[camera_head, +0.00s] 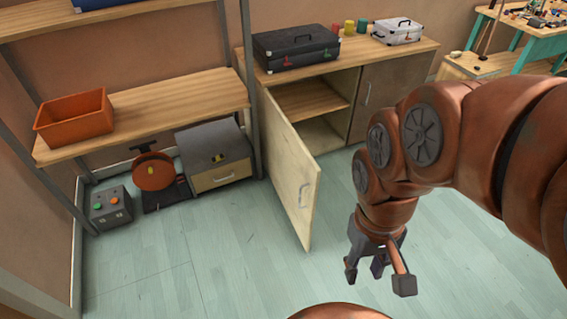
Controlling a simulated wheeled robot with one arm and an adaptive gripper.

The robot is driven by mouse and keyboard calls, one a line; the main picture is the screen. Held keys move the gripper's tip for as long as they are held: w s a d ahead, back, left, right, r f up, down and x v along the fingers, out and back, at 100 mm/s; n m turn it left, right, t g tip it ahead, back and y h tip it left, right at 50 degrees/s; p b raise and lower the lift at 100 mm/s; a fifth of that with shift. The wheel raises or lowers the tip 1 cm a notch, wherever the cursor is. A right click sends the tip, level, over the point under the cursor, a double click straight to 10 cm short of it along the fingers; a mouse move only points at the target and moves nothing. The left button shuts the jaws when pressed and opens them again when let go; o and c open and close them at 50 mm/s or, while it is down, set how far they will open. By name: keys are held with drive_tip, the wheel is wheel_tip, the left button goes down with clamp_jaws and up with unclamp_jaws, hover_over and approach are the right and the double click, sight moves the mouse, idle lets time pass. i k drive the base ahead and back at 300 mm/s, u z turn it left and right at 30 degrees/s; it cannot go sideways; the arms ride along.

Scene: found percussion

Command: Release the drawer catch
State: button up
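A grey box with a wooden drawer front (222,177) stands on the floor under the low shelf at left. The drawer looks closed. A small yellow and dark part (217,158) sits on the sloping grey face above the drawer; I cannot tell if it is the catch. My gripper (378,275) hangs over the open floor at right, pointing down. Its fingers are spread and nothing shows between them. It is well to the right of the drawer and apart from it.
An open cabinet door (288,170) juts out between my gripper and the drawer box. A red round device (153,172) and a grey button box (111,209) stand left of the drawer. An orange bin (75,120) sits on the shelf. The front floor is clear.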

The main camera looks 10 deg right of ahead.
sight(216, 158)
drive_tip(key=k, duration=0.65)
drive_tip(key=u, duration=0.7)
drive_tip(key=i, duration=0.8)
drive_tip(key=u, duration=0.85)
drive_tip(key=i, duration=0.9)
drive_tip(key=z, duration=0.5)
drive_tip(key=i, duration=0.65)
drive_tip(key=z, duration=0.4)
